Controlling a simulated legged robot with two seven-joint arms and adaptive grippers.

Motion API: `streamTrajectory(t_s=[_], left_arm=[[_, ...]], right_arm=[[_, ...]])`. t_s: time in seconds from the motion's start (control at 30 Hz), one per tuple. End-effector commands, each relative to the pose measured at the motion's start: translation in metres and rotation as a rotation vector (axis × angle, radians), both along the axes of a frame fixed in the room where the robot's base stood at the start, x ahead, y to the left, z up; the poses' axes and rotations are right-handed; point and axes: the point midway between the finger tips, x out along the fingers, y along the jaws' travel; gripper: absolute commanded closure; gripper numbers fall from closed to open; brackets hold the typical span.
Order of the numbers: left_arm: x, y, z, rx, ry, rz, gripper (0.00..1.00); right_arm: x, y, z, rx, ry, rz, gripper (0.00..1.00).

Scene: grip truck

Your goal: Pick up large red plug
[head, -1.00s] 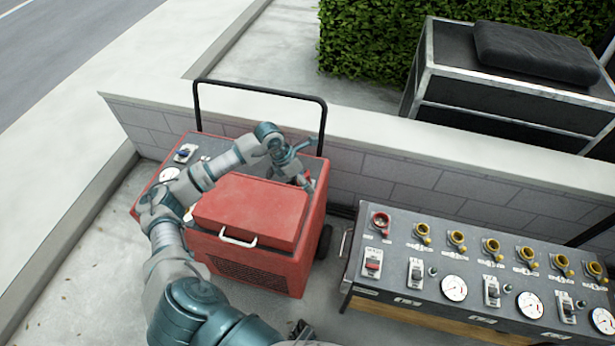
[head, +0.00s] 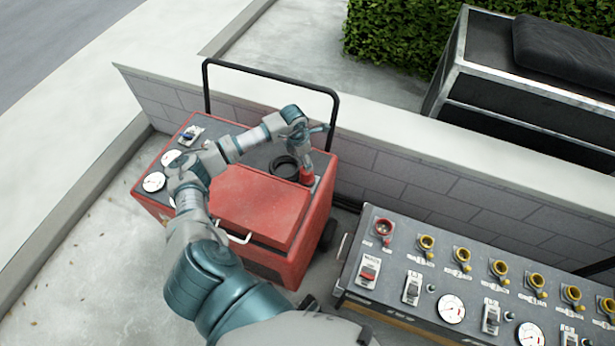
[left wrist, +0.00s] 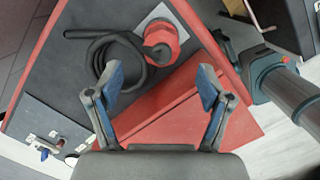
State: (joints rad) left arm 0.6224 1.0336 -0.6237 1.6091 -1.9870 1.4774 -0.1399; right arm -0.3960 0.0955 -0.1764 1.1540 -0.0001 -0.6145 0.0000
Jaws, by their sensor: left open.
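The large red plug (left wrist: 161,42) sits on a light square plate on top of the red cart, with a black cable (left wrist: 108,48) coiled beside it. In the head view the plug (head: 307,176) is at the right rear of the cart top, partly hidden by my left gripper. My left gripper (left wrist: 158,84) is open and empty. In the left wrist view the plug lies beyond and between its blue-padded fingertips. In the head view the left gripper (head: 306,160) is above the plug; I cannot tell whether it touches. My right gripper is not in view.
The red cart (head: 262,208) has a raised lid, gauges and a black push handle (head: 270,78). A low block wall (head: 430,190) runs behind it. A grey panel (head: 400,285) with gauges, switches and yellow sockets stands at right. A metal-framed bench (head: 450,75) is beyond the wall.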

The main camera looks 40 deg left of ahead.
Motion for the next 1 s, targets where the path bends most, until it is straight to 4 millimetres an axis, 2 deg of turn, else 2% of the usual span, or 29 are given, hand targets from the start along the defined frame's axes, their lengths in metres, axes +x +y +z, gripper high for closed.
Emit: streamTrajectory(t_s=[0.1, 0.33, 0.57, 0.87, 1.0], left_arm=[[0.002, -0.001, -0.017, -0.001, 0.001, 0.001, 0.21], [0.003, -0.005, -0.036, 0.000, 0.001, 0.000, 0.21], [0.007, -0.007, -0.070, 0.000, 0.000, 0.001, 0.21], [0.007, -0.006, -0.076, 0.001, -0.002, 0.000, 0.21], [0.008, -0.006, -0.076, 0.001, -0.002, 0.001, 0.56]], right_arm=[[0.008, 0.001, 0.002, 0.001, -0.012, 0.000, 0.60], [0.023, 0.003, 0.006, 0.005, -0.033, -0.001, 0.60], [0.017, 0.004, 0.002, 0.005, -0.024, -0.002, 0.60], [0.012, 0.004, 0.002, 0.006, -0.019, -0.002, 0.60], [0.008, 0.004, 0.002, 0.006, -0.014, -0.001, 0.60]])
